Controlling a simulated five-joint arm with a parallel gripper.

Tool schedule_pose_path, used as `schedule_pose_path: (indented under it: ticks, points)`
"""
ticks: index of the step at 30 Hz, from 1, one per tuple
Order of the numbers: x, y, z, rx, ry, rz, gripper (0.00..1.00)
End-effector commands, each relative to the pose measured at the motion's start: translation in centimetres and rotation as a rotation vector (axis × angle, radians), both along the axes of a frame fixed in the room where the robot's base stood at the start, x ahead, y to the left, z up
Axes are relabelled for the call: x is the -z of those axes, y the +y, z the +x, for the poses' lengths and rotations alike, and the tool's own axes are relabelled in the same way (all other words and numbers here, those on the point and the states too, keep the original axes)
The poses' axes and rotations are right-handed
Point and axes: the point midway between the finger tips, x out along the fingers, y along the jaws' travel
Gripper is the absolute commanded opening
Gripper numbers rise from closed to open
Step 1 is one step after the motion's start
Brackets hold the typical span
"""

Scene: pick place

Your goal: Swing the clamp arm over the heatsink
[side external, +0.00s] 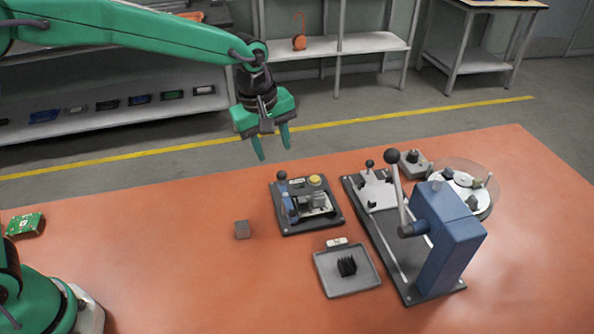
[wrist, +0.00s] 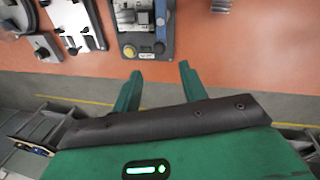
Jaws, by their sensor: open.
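My gripper (side external: 273,152) is open and empty, raised above the table's far edge, behind and above the clamp fixture. Its two green fingers also show apart in the wrist view (wrist: 160,70). I cannot tell exactly how the clamp arm is turned. A black finned heatsink (side external: 346,266) lies in a grey tray. The fixture also shows at the top of the wrist view (wrist: 168,30).
A blue lever press (side external: 447,240) stands right of the fixture, its tall handle upright. The left table surface is mostly clear.

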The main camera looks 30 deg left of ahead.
Motion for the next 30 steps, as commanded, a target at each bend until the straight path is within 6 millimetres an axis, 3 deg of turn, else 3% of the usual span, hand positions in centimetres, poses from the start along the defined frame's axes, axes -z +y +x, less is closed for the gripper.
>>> schedule_pose_path:
  ticks: [18,30]
  points:
    - [6.3,-0.6,0.9,0.002,0.003,0.0,0.43]
    - [7.3,-0.7,1.1,0.002,0.0,0.0,0.43]
